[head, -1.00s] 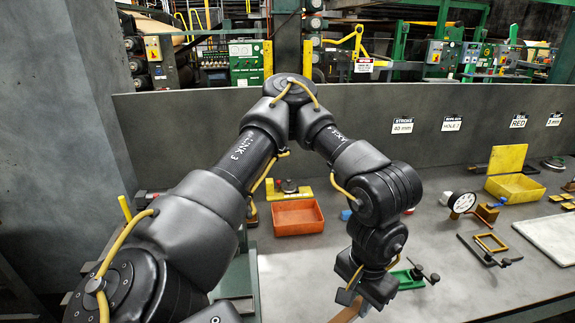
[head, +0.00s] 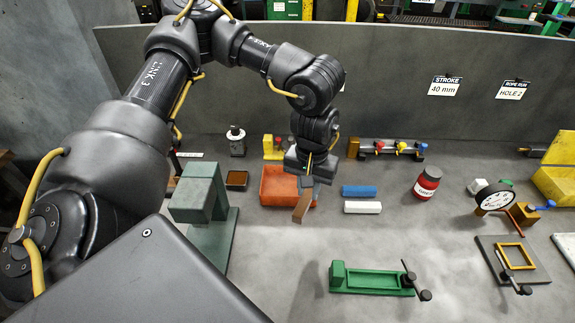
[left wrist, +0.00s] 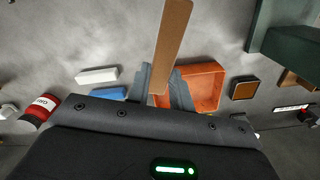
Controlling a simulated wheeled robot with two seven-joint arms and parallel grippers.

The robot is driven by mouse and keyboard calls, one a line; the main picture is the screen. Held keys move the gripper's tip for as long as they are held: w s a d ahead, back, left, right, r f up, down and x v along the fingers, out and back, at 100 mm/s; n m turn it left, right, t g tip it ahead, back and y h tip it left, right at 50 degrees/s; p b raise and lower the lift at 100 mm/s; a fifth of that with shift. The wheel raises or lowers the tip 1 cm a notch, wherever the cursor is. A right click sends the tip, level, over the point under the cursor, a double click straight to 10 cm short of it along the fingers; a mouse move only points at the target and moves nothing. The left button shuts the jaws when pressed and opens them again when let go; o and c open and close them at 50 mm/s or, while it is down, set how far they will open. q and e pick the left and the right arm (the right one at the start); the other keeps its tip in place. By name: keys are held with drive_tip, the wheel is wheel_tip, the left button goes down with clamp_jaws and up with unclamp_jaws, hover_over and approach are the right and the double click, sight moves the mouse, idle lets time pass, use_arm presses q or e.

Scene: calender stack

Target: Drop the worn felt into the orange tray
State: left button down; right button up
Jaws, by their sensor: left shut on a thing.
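The worn felt, a brown strip (head: 302,207), hangs from my left gripper (head: 307,182), which is shut on it. In the left wrist view the felt (left wrist: 172,40) sticks out from between the two fingers (left wrist: 161,86). The open orange tray (head: 272,187) stands on the bench, just behind and left of the felt in the head view. The gripper and felt overlap the tray's right side there and hide part of it. In the left wrist view the tray (left wrist: 219,85) lies right of the fingers. The height of the felt above the tray is hard to tell. My right gripper is not in view.
A blue block (head: 359,191) and a white block (head: 362,207) lie right of the tray. A green press-like stand (head: 205,203) is on its left, and a small dark tray (head: 237,180) beside it. A green clamp fixture (head: 370,280) lies in front, with bare bench between.

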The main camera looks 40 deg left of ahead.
use_arm(q)
drive_tip(key=w+a+r+n+p, duration=0.2)
drive_tip(key=w+a+n, duration=0.2)
drive_tip(key=a, duration=0.4)
drive_tip(key=w+a+r+n+p, duration=0.1)
drive_tip(key=w+a+n+p, duration=0.2)
drive_tip(key=a, duration=0.5)
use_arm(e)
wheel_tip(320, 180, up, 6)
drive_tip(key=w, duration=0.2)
use_arm(q)
drive_tip(key=f+b, duration=0.2)
drive_tip(key=w+f+b, duration=0.1)
drive_tip(key=f+b, duration=0.2)
drive_tip(key=b, duration=0.1)
drive_tip(key=shift+w+d+f+b, duration=0.15)
drive_tip(key=shift+w+f+b, duration=0.15)
drive_tip(key=shift+f, duration=0.1)
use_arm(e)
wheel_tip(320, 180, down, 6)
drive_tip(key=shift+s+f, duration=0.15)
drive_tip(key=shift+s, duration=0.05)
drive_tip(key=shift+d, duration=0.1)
use_arm(q)
drive_tip(key=c, duration=1.2)
unclamp_jaws()
drive_tip(key=shift+o, duration=0.2)
drive_tip(key=shift+r, duration=0.15)
